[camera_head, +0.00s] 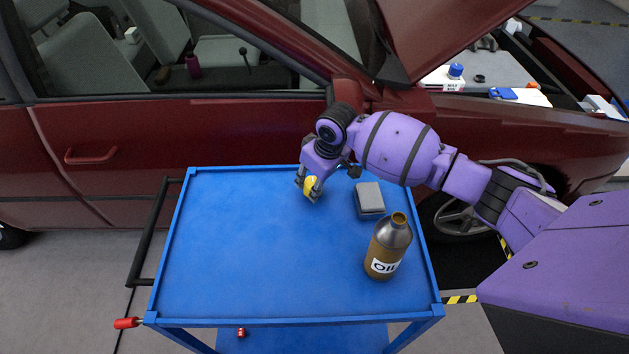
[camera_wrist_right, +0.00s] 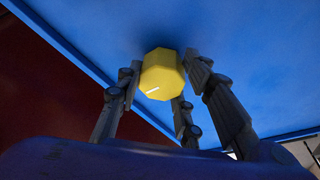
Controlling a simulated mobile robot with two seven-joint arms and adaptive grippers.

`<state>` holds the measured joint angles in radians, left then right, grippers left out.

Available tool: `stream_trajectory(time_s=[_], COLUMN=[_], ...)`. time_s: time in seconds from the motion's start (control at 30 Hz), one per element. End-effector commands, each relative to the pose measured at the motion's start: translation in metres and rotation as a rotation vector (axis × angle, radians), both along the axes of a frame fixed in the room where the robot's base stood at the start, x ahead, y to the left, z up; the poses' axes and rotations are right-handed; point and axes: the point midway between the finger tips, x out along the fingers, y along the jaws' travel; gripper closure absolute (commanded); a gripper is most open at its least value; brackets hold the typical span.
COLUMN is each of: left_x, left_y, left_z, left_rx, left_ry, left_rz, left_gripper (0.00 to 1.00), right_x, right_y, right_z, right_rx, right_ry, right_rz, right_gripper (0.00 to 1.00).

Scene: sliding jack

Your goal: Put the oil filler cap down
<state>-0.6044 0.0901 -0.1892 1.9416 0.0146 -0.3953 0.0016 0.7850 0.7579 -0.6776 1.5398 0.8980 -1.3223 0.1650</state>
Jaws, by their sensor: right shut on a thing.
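The oil filler cap (camera_head: 310,185) is yellow and sits between the fingers of my right gripper (camera_head: 309,190), over the back part of the blue cart top (camera_head: 235,250). In the right wrist view the yellow cap (camera_wrist_right: 162,75) shows as a faceted disc with a short white mark, and the gripper's grey fingers (camera_wrist_right: 165,95) close around it. The blue surface lies close behind the cap, with a dark shadow beside it. I cannot tell whether the cap touches the surface. My left gripper is not in view.
An oil bottle (camera_head: 388,248) stands at the right of the cart, with a grey box (camera_head: 369,199) behind it. The cart's left and front areas are clear. The red car (camera_head: 180,130) stands just behind the cart, its hood (camera_head: 440,30) raised.

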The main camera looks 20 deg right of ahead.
Motion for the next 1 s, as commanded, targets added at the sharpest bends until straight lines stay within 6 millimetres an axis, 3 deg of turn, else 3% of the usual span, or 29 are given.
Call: stream_trajectory(time_s=[0.27, 0.3, 0.4, 0.77, 1.0], left_x=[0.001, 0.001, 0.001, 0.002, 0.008], left_y=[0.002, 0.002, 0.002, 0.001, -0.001], left_z=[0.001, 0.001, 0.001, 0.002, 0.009], left_rx=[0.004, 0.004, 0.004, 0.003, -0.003], left_ry=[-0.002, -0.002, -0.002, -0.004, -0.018], left_rz=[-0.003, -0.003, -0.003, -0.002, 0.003], left_gripper=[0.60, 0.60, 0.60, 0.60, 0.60], right_x=[0.000, 0.000, 0.000, 0.001, -0.006], right_y=[0.000, 0.000, 0.000, 0.000, -0.005], right_z=[-0.001, -0.001, -0.001, 0.002, 0.040], right_rx=[0.000, 0.000, 0.000, 0.000, -0.001], right_ry=[-0.001, -0.001, -0.001, -0.002, -0.008], right_rz=[0.000, 0.000, 0.000, 0.001, 0.002], right_gripper=[1.00, 0.60, 0.47, 0.46, 0.46])
